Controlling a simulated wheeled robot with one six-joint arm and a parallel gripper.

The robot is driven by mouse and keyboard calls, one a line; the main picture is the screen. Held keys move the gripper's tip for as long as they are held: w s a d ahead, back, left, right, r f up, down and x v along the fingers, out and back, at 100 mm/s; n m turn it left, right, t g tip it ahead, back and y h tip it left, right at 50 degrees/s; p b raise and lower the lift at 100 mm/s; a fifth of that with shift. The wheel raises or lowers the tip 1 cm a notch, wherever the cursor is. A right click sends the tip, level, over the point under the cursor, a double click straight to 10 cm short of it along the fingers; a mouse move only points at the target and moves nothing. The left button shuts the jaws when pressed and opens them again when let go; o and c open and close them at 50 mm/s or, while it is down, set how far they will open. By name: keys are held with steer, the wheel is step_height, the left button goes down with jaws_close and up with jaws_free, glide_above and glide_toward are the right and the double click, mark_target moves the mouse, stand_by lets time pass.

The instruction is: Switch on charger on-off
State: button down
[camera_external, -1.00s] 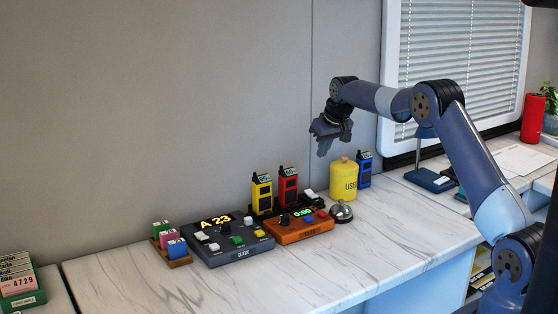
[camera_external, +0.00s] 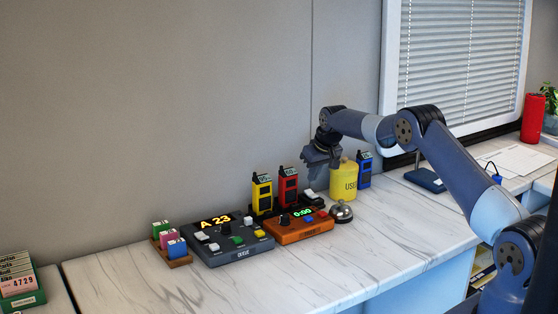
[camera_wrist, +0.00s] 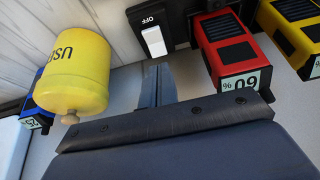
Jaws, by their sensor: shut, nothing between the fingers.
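The charger is a black dock at the back of the counter. Its white rocker switch (camera_wrist: 153,40) has a label reading OFF, upside down in the wrist view. The white switch (camera_external: 310,194) also shows in the external view, right of the red device. My gripper (camera_wrist: 158,70) is shut and empty, with its fingertips just short of the switch in the wrist view. In the external view my gripper (camera_external: 311,181) points down above the switch; whether it touches cannot be told. A red device (camera_wrist: 225,40) and a yellow device (camera_wrist: 295,25) stand in the dock.
A yellow canister (camera_external: 343,183) and a blue device (camera_external: 364,170) stand right of the switch. A silver bell (camera_external: 341,212) and an orange timer box (camera_external: 300,229) are in front. A grey queue box (camera_external: 228,241) is to the left. The front counter is clear.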

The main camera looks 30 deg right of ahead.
mark_target(309, 192)
steer(key=shift+s+p+x, duration=0.2)
steer(key=shift+p+x, duration=0.2)
steer(key=shift+x, duration=1.65)
steer(key=shift+f, duration=0.1)
steer(key=shift+w+f+b, duration=0.25)
steer(key=shift+f+b, duration=0.25)
steer(key=shift+b, duration=0.15)
steer(key=shift+r, duration=0.25)
steer(key=shift+s, duration=0.1)
steer(key=shift+s+f, duration=0.1)
